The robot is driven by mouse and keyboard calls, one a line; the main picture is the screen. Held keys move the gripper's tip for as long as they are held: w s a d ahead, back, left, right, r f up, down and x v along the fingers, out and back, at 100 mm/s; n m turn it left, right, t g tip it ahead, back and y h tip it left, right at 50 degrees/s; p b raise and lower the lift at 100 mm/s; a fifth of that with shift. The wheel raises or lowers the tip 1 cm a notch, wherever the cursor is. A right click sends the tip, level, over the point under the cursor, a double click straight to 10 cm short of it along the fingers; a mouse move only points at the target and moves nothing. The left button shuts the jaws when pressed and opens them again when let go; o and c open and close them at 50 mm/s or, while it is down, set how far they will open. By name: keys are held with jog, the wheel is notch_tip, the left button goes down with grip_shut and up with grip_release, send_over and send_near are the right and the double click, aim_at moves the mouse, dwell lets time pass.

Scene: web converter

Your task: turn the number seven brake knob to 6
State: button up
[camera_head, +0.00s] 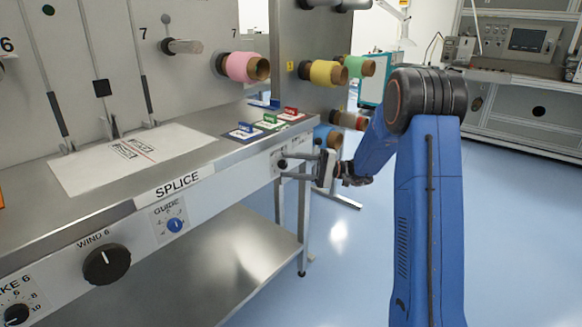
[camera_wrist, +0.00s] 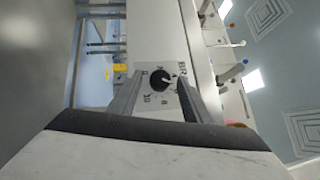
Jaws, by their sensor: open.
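The number seven brake knob (camera_wrist: 159,78) is a small black round knob on a pale dial plate with numbers around it, in the wrist view. Its label is only partly readable, and I cannot tell which number its pointer is at. In the head view the knob (camera_head: 283,163) is small, on the bench's front rail near its right end. My gripper (camera_head: 286,166) is open there, its fingers pointing left at the rail. In the wrist view my gripper (camera_wrist: 159,88) has one finger on each side of the knob, with gaps visible; contact is not seen.
Left along the rail are a blue guide knob (camera_head: 175,225), the black WIND 6 knob (camera_head: 106,264) and the BRAKE 6 knob (camera_head: 16,314). Several small coloured tags (camera_head: 268,122) lie on the bench above. Spools (camera_head: 325,74) stick out behind. The floor at right is clear.

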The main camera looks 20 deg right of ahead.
jog(key=v, duration=1.7)
jog(key=shift+d, duration=0.15)
jog(key=s+a+r+n+g+h, duration=0.25)
jog(key=s+a+g+h, duration=0.45)
jog(key=s+a, duration=1.1)
jog(key=s+d+t+h, duration=0.2)
jog(key=s+h, duration=0.2)
jog(key=s, duration=0.4)
jog(key=s+d+f+t+h, duration=0.1)
jog(key=s+d+t+h, duration=0.1)
jog(key=s, duration=0.5)
jog(key=s+d+f+n+t+h, duration=0.1)
jog(key=s+d+t+h, duration=0.1)
jog(key=s+t+h, duration=0.2)
jog(key=shift+s+d+f+h, duration=0.25)
jog(key=shift+s+h, duration=0.95)
jog(key=shift+s, duration=1.1)
